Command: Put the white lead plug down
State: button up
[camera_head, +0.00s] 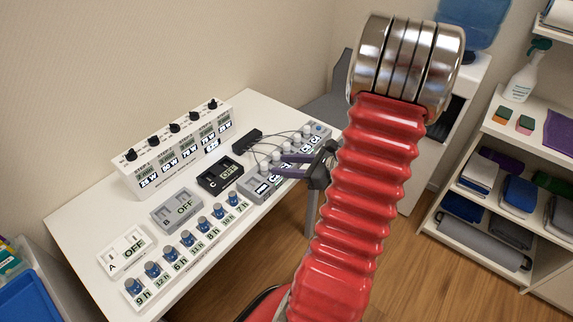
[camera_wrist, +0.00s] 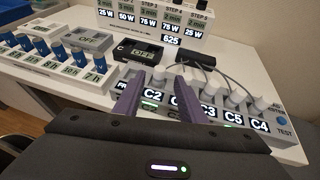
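Several white lead plugs stand in a row on the grey socket panel (camera_wrist: 163,122), which has labels such as C2, C3, C5 and C4. One white plug (camera_wrist: 158,76) stands upright above the C2 label, seen between my fingertips. Another white plug (camera_wrist: 209,86) is to the right of the right finger. My gripper (camera_wrist: 160,72) is open; its two purple fingers are spread, with visible gaps beside the plug between them. In the head view, my gripper (camera_head: 272,163) reaches over the panel (camera_head: 258,190) from the right. Whether a finger touches any plug cannot be told.
Thin grey cables arch from a small black block (camera_head: 247,140) to the plugs. A black box C (camera_head: 220,175), grey box B (camera_head: 177,211), white box A (camera_head: 126,250), blue-capped holders (camera_head: 187,238) and a step display unit (camera_head: 172,160) share the white table (camera_head: 82,208).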

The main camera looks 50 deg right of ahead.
jog(key=w+a+r+n+g+y, duration=0.15)
jog(key=a+r+n+g, duration=0.25)
jog(key=a+n, duration=0.6)
jog(key=a+r+n+g+y, duration=0.2)
jog(key=a+r+n+g, duration=0.3)
jog(key=a, duration=0.9)
jog(key=s+a+r+n+t+h, duration=0.1)
jog(key=s+a+r+n+h, duration=0.5)
jog(key=n, duration=1.2)
jog(key=s+a+r, duration=0.1)
jog(key=a+r, duration=0.1)
jog(key=a, duration=0.1)
jog(key=shift+r+t, duration=0.3)
jog(key=shift+h, duration=0.25)
